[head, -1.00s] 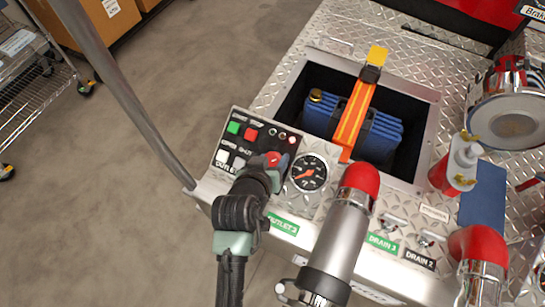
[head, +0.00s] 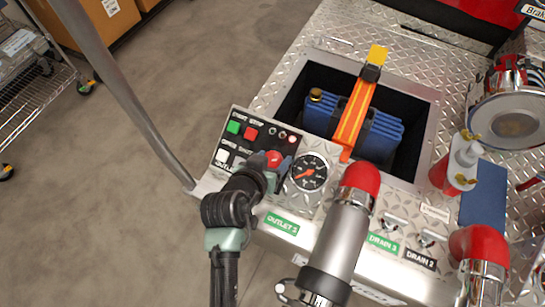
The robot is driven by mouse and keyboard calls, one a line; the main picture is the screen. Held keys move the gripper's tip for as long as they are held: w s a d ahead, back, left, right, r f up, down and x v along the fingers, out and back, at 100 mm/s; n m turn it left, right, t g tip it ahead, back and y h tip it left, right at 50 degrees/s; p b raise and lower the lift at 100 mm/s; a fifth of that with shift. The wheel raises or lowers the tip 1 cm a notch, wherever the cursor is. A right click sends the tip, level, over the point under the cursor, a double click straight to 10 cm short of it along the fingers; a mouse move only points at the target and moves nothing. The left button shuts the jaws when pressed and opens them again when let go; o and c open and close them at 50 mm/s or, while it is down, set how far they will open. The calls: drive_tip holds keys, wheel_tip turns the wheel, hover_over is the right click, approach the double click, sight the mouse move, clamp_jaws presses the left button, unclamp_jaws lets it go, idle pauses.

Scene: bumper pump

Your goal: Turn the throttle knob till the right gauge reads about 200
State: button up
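The control panel (head: 240,153) has a green button (head: 233,127), a red button (head: 252,134) and white buttons below. A red knob (head: 274,158) sits at the panel's lower right. My gripper (head: 272,172) is at this knob, coming from below, with the knob's red top showing past its end. Its fingers are mostly hidden by the wrist, so their grip on the knob cannot be told. The round black gauge (head: 308,173) is just right of the knob. Its orange needle points to the lower left; the numbers are too small to read.
A large pipe with a red cap (head: 361,177) stands just right of the gauge. A grey pole (head: 130,98) rises left of the panel. A recessed box holds a blue container (head: 322,112) with an orange strap (head: 354,112). Open floor lies at left.

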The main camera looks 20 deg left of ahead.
drive_tip(key=shift+o, duration=0.9)
drive_tip(key=shift+d, duration=0.15)
